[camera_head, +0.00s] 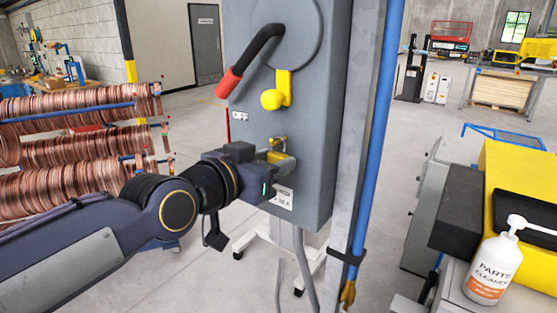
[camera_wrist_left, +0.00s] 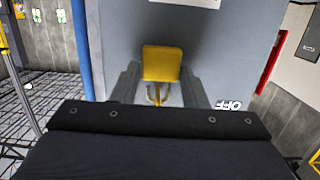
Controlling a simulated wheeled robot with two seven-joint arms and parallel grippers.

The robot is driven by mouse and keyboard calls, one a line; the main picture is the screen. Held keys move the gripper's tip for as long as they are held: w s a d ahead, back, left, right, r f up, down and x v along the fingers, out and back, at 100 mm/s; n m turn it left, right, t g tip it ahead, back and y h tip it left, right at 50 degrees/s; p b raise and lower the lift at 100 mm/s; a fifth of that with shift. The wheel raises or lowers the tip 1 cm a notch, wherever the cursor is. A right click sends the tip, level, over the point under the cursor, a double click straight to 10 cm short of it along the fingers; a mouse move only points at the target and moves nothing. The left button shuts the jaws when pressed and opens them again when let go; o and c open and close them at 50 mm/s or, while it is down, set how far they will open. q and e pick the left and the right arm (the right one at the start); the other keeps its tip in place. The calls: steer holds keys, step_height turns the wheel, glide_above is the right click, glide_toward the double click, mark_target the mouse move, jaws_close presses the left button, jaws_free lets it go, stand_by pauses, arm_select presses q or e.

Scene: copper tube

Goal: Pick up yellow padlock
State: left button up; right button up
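The yellow padlock (camera_head: 274,157) hangs low on the front of the grey switch box (camera_head: 285,115), its shackle at a small brass-coloured fitting (camera_head: 279,142). My left gripper (camera_head: 277,163) is at the padlock, with one finger on each side of its body. In the left wrist view the yellow body (camera_wrist_left: 161,63) sits between the two grey fingertips (camera_wrist_left: 160,80), which appear to press on its sides; the shackle shows below it. The padlock is upright against the box and partly hidden by a finger in the head view. My right gripper is not in view.
A red-tipped black lever (camera_head: 248,62) and a yellow knob-ended tab (camera_head: 276,92) project from the box above my gripper. Copper coils (camera_head: 75,145) stand at left. A blue pipe (camera_head: 380,120) runs beside the box. A parts cleaner bottle (camera_head: 493,268) stands at right.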

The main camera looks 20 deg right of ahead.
arm_select(q)
steer(key=c, duration=0.6)
steer(key=shift+r, duration=0.15)
steer(key=shift+r, duration=0.65)
steer(key=f+b+v, duration=0.1)
steer(key=b+v, duration=0.1)
steer(key=v, duration=0.4)
steer(key=b+v, duration=0.3)
steer(key=v, duration=0.3)
steer(key=f+b+v, duration=0.1)
steer(key=b+v, duration=0.2)
steer(key=v, duration=0.3)
steer(key=shift+a+f, duration=0.15)
steer(key=shift+f, duration=0.2)
